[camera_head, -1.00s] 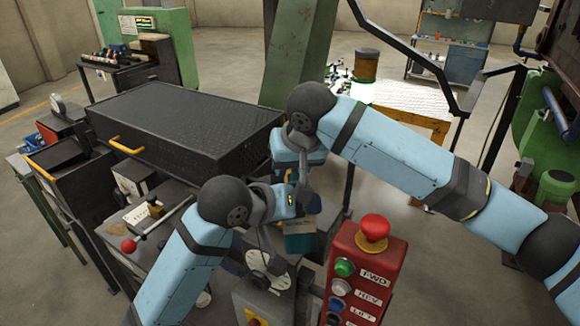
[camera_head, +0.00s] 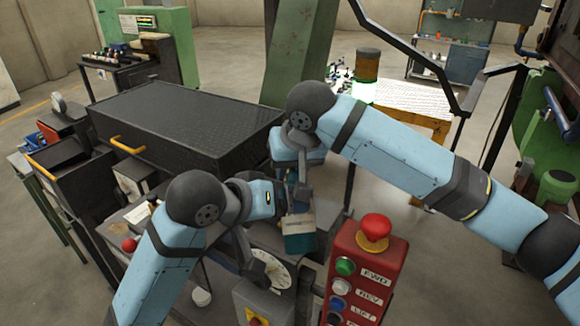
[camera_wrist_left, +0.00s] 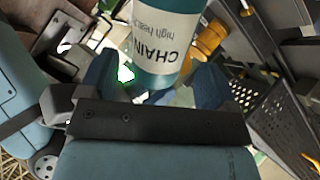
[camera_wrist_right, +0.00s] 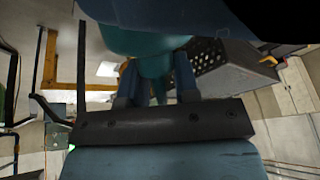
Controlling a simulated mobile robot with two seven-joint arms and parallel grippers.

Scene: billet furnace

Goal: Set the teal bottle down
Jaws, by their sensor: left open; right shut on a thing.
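The teal bottle (camera_head: 299,240) has a pale label band and hangs roughly upright under my right gripper (camera_head: 298,195), which is shut on its upper part. The right wrist view shows the fingers close on either side of the teal body (camera_wrist_right: 155,65). In the left wrist view the bottle (camera_wrist_left: 165,45) shows lettering reading CHAIN. My left gripper (camera_wrist_left: 155,85) is open, its blue fingers spread on both sides of the bottle's end; contact cannot be told. In the head view its fingers are mostly hidden beside the bottle.
A white dial (camera_head: 270,268) and a grey box with a yellow-red switch (camera_head: 254,312) lie below the bottle. A red button pendant (camera_head: 367,275) stands close at right. A large black chest (camera_head: 185,125) fills the left. A lit table (camera_head: 415,105) stands behind.

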